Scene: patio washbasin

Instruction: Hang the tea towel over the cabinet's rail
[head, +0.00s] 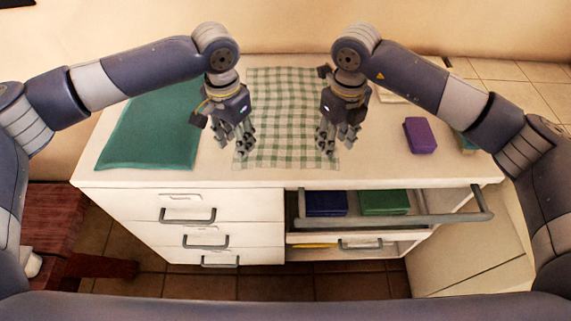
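The tea towel, a green-and-white checked cloth (285,95), lies spread flat on the white cabinet top (400,170), its near end close to the front edge. The cabinet's rail (395,220) is a grey bar along the right half of the front, below the top, with nothing hanging on it. My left gripper (238,153) points down at the towel's left near side. My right gripper (325,153) points down at its right near side. Both seem empty. Whether the fingertips touch the cloth and how wide they stand is unclear.
A plain green cloth (150,135) lies left of the towel. A purple block-like item (420,135) lies to the right. Behind the rail are blue (326,203) and green (384,202) folded items. Handled drawers (187,217) fill the left front. A dark red wooden piece (55,225) stands at left.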

